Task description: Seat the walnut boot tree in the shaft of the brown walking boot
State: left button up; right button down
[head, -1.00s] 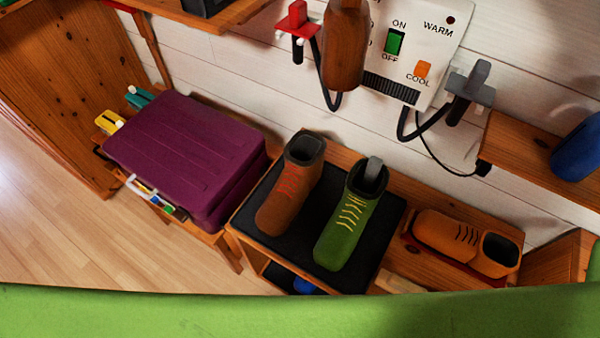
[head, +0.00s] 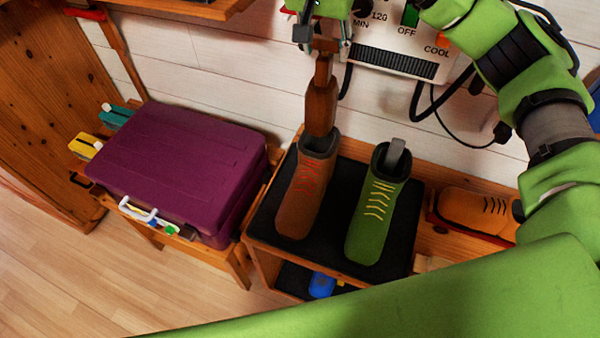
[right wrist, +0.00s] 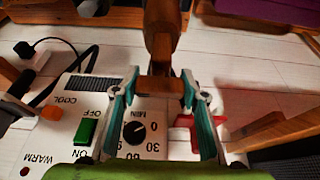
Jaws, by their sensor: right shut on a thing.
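The walnut boot tree (head: 320,106) hangs upright from my right gripper (head: 322,44) in the head view. In the right wrist view my right gripper (right wrist: 163,95) is shut on the boot tree's (right wrist: 162,40) narrow top. The brown walking boot (head: 305,190), with red laces, stands upright on a black mat. The tree's lower end overlaps the back of the boot's open shaft (head: 319,146); whether it is just inside or above the rim I cannot tell. My left gripper is not in view.
A green boot (head: 372,215) with a grey insert stands close to the right of the brown one. An orange boot (head: 470,212) lies farther right. A purple case (head: 180,165) is left. A control panel (head: 400,62) is on the wall behind.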

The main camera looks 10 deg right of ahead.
aim_at(321, 118)
notch_tip(321, 118, down, 14)
jog(key=shift+d+p, duration=0.15)
jog(key=shift+p, duration=0.9)
jog(key=shift+f, duration=0.6)
notch_tip(321, 118, down, 4)
jog(key=shift+r+p, duration=0.1)
jog(key=shift+p, duration=0.35)
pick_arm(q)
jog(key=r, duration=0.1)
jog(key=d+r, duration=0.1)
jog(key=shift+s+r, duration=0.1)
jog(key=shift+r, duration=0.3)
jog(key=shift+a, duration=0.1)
pick_arm(e)
jog(key=shift+f+b, duration=0.2)
jog(key=shift+b, duration=0.1)
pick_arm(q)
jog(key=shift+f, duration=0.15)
pick_arm(e)
jog(key=c, duration=1.2)
grip_release()
jog(key=shift+c, duration=0.2)
